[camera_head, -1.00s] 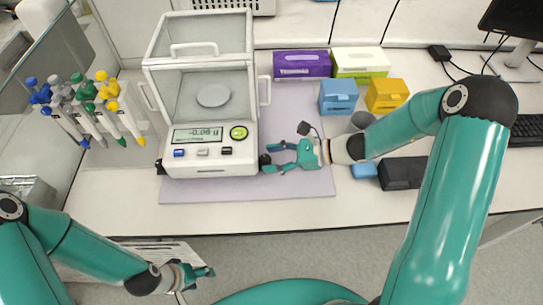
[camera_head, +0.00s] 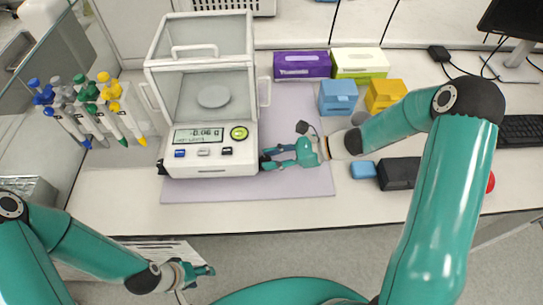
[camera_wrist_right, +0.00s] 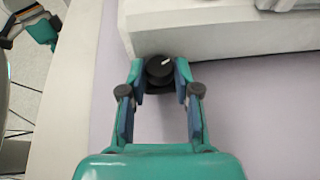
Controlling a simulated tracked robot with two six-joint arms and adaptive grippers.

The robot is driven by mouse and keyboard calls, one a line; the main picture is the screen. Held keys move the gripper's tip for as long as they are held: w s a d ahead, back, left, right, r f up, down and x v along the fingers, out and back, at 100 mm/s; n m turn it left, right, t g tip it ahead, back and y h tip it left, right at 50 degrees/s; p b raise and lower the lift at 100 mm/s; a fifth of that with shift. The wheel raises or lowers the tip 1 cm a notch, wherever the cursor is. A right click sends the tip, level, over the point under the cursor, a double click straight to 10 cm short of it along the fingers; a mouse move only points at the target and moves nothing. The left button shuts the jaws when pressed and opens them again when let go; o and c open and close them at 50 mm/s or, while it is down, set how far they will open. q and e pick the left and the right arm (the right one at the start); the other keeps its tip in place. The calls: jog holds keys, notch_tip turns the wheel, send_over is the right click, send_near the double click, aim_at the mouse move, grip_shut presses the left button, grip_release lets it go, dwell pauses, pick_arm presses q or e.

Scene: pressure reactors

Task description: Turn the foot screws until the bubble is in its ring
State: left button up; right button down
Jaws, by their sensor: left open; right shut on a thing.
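The analytical balance (camera_head: 208,100) stands on a pale lilac mat (camera_head: 250,190), its glass draft shield closed over a round pan. Its display (camera_head: 198,135) reads about -0.06 g. A black foot screw (camera_wrist_right: 159,70) with a white mark shows under the balance's edge in the right wrist view. My right gripper (camera_wrist_right: 160,85) is shut on this foot screw, one finger on each side; it also shows at the balance's front right corner in the head view (camera_head: 268,160). Another black foot (camera_head: 161,167) shows at the front left corner. My left gripper (camera_head: 208,278) is open and empty, below the table's front edge.
Pipettes (camera_head: 85,110) hang on a stand at the left. Purple (camera_head: 302,65) and green (camera_head: 360,63) boxes stand behind, with blue (camera_head: 338,97) and yellow (camera_head: 385,95) boxes nearer. A black box (camera_head: 400,172) lies right of my right gripper. The table front is clear.

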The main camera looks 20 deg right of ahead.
jog(key=shift+w+d+r+n+g+y, duration=0.1)
jog(key=shift+w+n+g+y, duration=0.15)
jog(key=shift+n+g, duration=0.65)
jog(key=shift+w+d+n+g+y, duration=0.1)
jog(key=shift+w+n+g+y, duration=0.15)
jog(key=shift+n+g, duration=0.65)
jog(key=c, duration=0.8)
grip_release()
jog(key=shift+s, duration=0.1)
jog(key=v, duration=1.2)
jog(key=shift+a, duration=0.1)
